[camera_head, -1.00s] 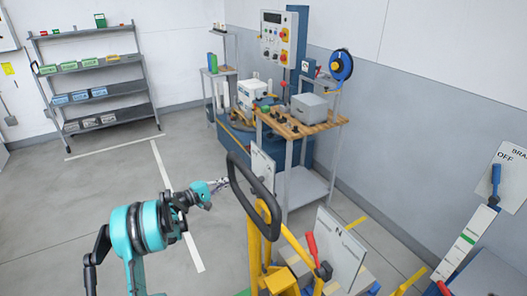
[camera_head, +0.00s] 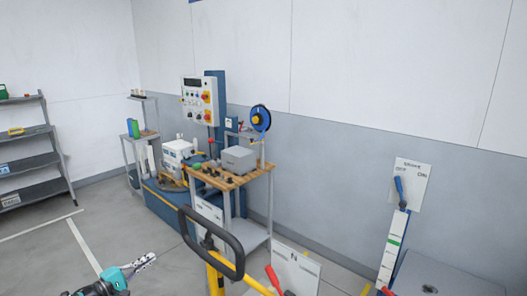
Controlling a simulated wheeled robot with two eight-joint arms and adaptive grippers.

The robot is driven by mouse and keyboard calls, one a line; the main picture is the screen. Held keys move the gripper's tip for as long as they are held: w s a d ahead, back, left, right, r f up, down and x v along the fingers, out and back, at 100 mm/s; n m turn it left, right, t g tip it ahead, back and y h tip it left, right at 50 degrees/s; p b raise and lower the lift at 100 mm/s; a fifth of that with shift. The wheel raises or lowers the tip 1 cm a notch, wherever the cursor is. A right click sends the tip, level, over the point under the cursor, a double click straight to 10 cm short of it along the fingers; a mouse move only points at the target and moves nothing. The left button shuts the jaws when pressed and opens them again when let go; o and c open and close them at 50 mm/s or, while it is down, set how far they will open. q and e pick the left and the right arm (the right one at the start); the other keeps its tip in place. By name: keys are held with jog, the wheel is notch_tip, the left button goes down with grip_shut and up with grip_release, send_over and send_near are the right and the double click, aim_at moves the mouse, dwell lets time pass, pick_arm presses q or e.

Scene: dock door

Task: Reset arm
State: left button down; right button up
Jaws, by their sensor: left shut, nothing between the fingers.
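My left gripper (camera_head: 144,262) shows at the bottom left of the head view, at the end of my teal and black arm (camera_head: 108,284). Its fingers are together with nothing between them. It is over the open floor, to the left of the black loop handle (camera_head: 236,249) of a yellow pallet truck and apart from it. My right arm and gripper are not in view.
A workbench (camera_head: 238,180) with a grey box stands behind the loop handle. A red lever and a white panel marked N (camera_head: 298,268) are right of the handle. A blue-handled brake lever (camera_head: 400,190) stands far right. Shelves (camera_head: 30,160) are at left; the floor between is clear.

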pick_arm(q)
notch_tip(320, 180, up, 19)
jog(key=w+d+n+t+y, duration=0.2)
jog(key=n+t+y, duration=0.35)
jog(key=n, duration=0.95)
jog(key=s+d+r+n+y, duration=0.2)
jog(key=s+r+n+y, duration=0.4)
jog(key=n, duration=0.9)
jog(key=s+d+f+n+g, duration=0.4)
jog(key=s+d+f+n, duration=0.2)
jog(key=s+n, duration=0.3)
jog(key=s+d+f+n+g+h, duration=0.1)
jog(key=s+d+f+n+g, duration=0.4)
jog(key=s+f+n, duration=0.3)
jog(key=s+d+f+n+g+h, duration=0.1)
jog(key=s+d+f+n+g, duration=0.3)
jog(key=s+d+f+n, duration=0.4)
jog(key=s+n, duration=0.2)
jog(key=s, duration=0.5)
jog(key=shift+s+n, duration=0.25)
jog(key=shift+n, duration=0.05)
